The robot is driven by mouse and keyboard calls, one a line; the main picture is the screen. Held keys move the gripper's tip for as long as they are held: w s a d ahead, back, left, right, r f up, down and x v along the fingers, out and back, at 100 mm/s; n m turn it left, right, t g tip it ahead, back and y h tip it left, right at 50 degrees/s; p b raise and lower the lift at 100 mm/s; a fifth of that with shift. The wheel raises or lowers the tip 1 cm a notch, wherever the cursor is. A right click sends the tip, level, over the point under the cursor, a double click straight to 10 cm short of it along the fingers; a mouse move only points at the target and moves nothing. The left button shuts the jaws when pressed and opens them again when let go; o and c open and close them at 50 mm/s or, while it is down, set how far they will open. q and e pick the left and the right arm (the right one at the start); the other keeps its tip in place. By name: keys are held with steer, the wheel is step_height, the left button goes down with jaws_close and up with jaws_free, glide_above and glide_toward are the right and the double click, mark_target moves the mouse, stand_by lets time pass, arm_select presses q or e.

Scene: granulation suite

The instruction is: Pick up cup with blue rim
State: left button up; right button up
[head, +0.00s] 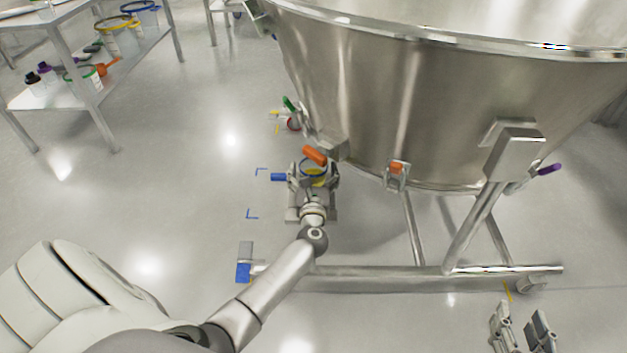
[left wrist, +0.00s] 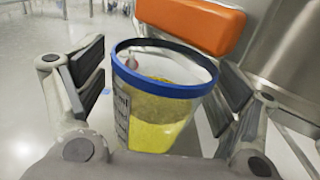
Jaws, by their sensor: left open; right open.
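The cup with the blue rim (left wrist: 160,112) is clear, has dark markings on its side and holds yellow material. In the left wrist view it stands between the two open fingers of my left gripper (left wrist: 165,95), with gaps showing at the sides. In the head view the cup (head: 314,170) is partly hidden by my left gripper (head: 313,178) and an orange handle (head: 315,155) above it. My right gripper (head: 522,330) is open and empty at the bottom right, away from the cup.
A large steel vessel (head: 400,100) on a tubular frame (head: 420,272) stands close to the right of the cup. The orange handle (left wrist: 195,22) lies just above and behind the rim. A shelf rack (head: 60,92) with containers is at the upper left. The floor on the left is clear.

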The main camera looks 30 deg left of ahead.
arm_select(q)
steer(key=c, duration=1.2)
steer(key=shift+r, duration=0.1)
